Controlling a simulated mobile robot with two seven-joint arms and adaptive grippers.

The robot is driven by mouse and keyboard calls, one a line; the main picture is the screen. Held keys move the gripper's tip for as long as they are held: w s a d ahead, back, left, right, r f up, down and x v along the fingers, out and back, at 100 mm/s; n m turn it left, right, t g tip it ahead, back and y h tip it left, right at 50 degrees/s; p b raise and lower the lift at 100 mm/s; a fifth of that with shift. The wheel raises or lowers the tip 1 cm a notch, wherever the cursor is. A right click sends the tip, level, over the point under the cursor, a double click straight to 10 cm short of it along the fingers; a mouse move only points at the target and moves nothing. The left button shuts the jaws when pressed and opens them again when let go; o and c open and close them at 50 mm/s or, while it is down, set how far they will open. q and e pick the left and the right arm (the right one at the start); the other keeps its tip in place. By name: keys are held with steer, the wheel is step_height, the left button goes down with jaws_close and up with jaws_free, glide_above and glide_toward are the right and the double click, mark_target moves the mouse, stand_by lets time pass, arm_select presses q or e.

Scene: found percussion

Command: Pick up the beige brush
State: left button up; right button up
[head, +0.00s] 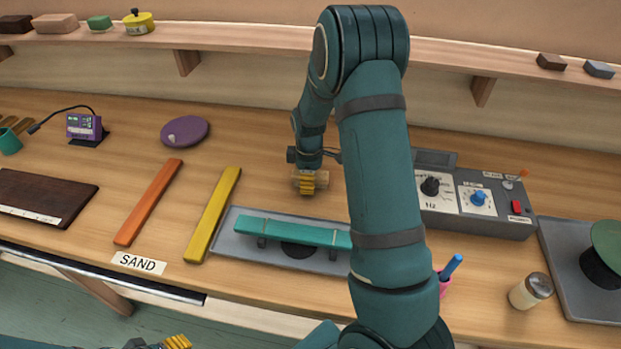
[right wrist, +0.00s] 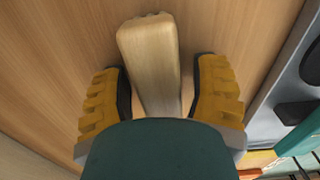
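The beige brush (right wrist: 150,55) lies on the wooden bench. In the right wrist view its block runs between the two yellow fingers of my right gripper (right wrist: 160,95). The fingers are open, with a narrow gap on each side of the brush. In the head view my right gripper (head: 308,184) is low over the bench behind the teal bar and covers most of the brush, so little of it shows. My left gripper (head: 165,343) shows only partly at the bottom edge, and I cannot tell whether it is open.
A teal bar (head: 285,231) lies across a grey tray (head: 228,242) in front of the brush. Yellow (head: 213,214) and orange (head: 150,202) bars lie to the left. A grey dial box (head: 462,222) stands right, partly behind my right arm. Bench space left of the brush is clear.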

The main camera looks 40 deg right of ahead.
jaws_close()
